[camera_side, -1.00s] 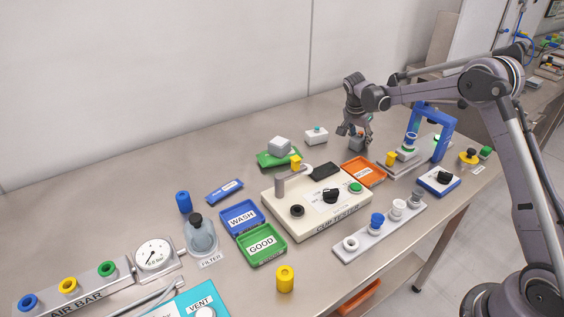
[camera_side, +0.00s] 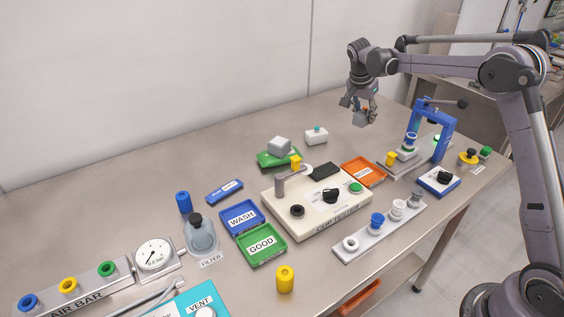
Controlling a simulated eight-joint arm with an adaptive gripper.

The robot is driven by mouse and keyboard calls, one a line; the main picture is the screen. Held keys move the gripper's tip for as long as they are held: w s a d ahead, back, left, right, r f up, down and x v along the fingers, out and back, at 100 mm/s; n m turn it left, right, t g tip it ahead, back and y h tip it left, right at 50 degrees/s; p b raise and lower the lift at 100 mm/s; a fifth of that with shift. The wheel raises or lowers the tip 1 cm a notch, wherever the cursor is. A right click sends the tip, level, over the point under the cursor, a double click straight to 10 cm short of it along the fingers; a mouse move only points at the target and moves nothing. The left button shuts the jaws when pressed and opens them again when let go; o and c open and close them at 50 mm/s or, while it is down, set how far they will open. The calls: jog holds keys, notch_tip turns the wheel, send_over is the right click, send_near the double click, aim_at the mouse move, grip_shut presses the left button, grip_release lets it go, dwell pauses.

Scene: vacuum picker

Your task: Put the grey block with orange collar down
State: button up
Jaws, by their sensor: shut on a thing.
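My gripper (camera_side: 362,109) is shut on the grey block with orange collar (camera_side: 361,119). It holds the block in the air over the back right of the bench, behind the orange tray (camera_side: 378,166). The block's lower part shows below the fingers. Only a hint of orange shows between the fingers, and the rest of the collar is hidden.
A grey block sits on the green tray (camera_side: 266,160). The cup tester (camera_side: 284,222) is in front, and a blue arch (camera_side: 447,131) stands right. Bare bench lies behind the orange tray.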

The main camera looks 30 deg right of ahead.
jog(key=w+d+r+m, duration=0.1)
jog(key=d+r, duration=0.1)
jog(key=d, duration=0.6)
jog(key=m+g, duration=0.1)
send_over(396, 130)
jog(key=a, duration=0.1)
notch_tip(396, 130, down, 6)
jog(key=shift+w+a+f, duration=0.1)
jog(key=shift+a+f, duration=0.05)
jog(key=shift+f, duration=2.15)
jog(key=o, duration=1.2)
jog(key=shift+f, duration=0.1)
